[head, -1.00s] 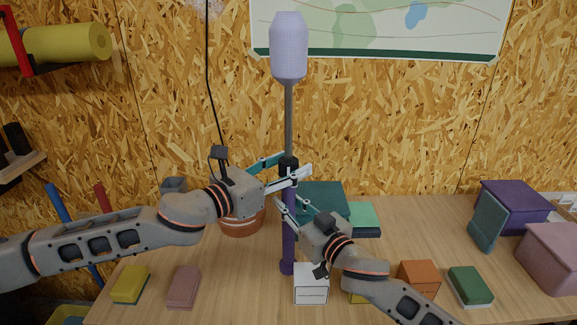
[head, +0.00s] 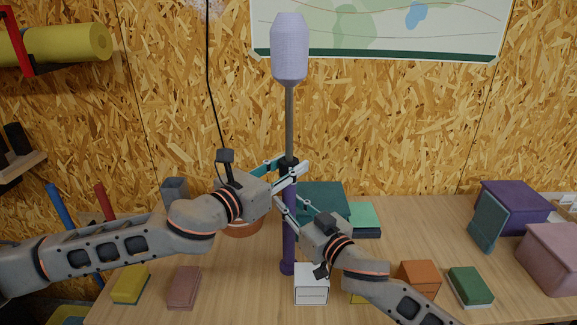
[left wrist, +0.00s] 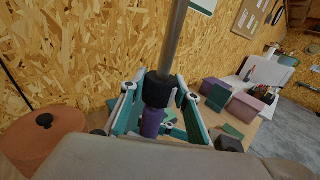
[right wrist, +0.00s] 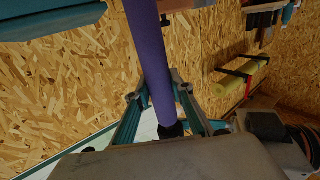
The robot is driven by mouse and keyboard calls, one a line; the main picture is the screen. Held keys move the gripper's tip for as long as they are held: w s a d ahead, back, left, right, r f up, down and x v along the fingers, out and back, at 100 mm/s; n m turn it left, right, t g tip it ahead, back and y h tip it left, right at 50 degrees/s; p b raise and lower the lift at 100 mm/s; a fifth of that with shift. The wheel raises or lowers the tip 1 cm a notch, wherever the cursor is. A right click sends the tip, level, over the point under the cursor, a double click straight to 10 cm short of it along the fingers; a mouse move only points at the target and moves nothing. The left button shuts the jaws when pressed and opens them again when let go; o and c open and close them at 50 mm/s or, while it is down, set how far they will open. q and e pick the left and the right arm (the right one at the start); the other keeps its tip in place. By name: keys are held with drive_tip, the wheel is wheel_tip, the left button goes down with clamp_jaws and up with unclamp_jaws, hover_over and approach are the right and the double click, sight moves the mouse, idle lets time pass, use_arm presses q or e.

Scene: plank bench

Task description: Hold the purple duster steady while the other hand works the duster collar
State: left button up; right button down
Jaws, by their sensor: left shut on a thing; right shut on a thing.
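The purple duster stands upright in the head view, with a pale lilac head (head: 289,48), a grey metal rod (head: 289,120) and a purple handle (head: 288,245). The black duster collar (head: 288,162) sits where the rod meets the handle. My left gripper (head: 287,174) is shut on the collar, which shows between its fingers in the left wrist view (left wrist: 158,90). My right gripper (head: 288,207) is shut on the handle just below. In the right wrist view the handle (right wrist: 150,45) runs between its fingers. The fingers partly hide the collar and upper handle.
A terracotta pot (head: 240,228) is behind my left gripper. Teal boxes (head: 325,198) stand behind the handle, a white box (head: 311,290) in front. An orange box (head: 418,277) and green block (head: 470,286) lie right. A black cable (head: 208,80) hangs on the wall.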

use_arm(q)
drive_tip(key=n+t+y, duration=0.1)
drive_tip(key=y, duration=0.1)
drive_tip(key=n+t+y, duration=0.1)
drive_tip(key=n+y, duration=0.1)
drive_tip(key=n+t+y, duration=0.1)
drive_tip(key=y, duration=0.1)
drive_tip(key=shift+s+d+n, duration=0.15)
drive_tip(key=shift+d+n, duration=0.15)
drive_tip(key=shift+a+n+t+y, duration=0.1)
drive_tip(key=shift+n+t+y, duration=0.15)
drive_tip(key=shift+n+y, duration=1.25)
drive_tip(key=shift+a+n+t+y, duration=0.2)
drive_tip(key=shift+n+y, duration=0.6)
drive_tip(key=shift+y, duration=1.7)
drive_tip(key=o, duration=1.2)
drive_tip(key=shift+c, duration=0.2)
drive_tip(key=s+d, duration=0.1)
drive_tip(key=s, duration=1)
drive_tip(key=shift+s+d, duration=0.3)
drive_tip(key=shift+s, duration=0.1)
